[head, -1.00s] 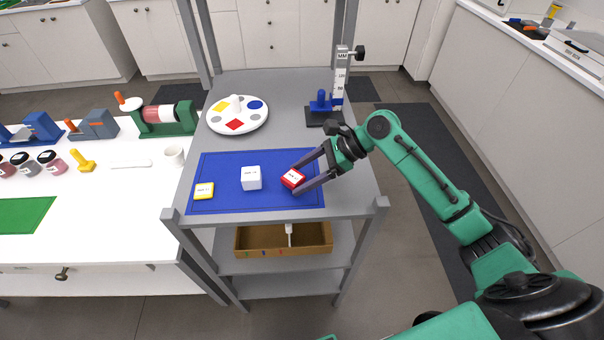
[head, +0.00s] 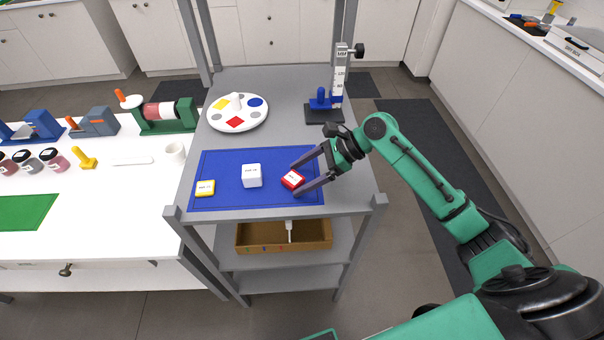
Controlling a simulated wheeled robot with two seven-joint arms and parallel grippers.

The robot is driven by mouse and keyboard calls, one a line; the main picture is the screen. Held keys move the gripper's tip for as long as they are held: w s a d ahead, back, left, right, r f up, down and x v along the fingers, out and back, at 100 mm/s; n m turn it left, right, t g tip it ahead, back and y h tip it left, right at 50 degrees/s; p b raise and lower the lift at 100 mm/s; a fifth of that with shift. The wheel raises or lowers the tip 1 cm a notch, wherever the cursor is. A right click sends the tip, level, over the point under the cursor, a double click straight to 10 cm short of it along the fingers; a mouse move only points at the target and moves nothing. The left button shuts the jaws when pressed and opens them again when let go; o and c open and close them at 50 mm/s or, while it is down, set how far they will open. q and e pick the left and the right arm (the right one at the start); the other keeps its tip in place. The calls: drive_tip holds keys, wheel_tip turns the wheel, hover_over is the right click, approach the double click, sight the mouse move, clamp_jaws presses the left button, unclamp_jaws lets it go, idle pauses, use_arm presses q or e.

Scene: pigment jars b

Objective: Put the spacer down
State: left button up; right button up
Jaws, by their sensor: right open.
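A red spacer block (head: 292,180) with a white label on top sits on the right part of the blue mat (head: 228,200). My right gripper (head: 300,180) is open, with its two dark fingers spread on either side of the red block. A gap shows between the block and the fingers. A white labelled block (head: 251,176) stands at the middle of the mat, and a flat yellow labelled block (head: 205,188) lies at its left. My left gripper is not in view.
A round white palette (head: 237,113) with coloured spots lies behind the mat. A height gauge with a blue slider (head: 320,98) stands at the back right of the grey shelf (head: 275,90). A brown tray (head: 250,237) is on the shelf below. A white table (head: 100,200) adjoins at left.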

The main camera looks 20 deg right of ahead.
drive_tip(key=shift+s+f, duration=0.2)
drive_tip(key=shift+f, duration=0.1)
drive_tip(key=shift+d+r+b, duration=0.35)
drive_tip(key=shift+r+b, duration=0.4)
drive_tip(key=shift+r, duration=0.05)
drive_tip(key=b+v, duration=0.1)
drive_tip(key=v, duration=1)
drive_tip(key=shift+r, duration=0.4)
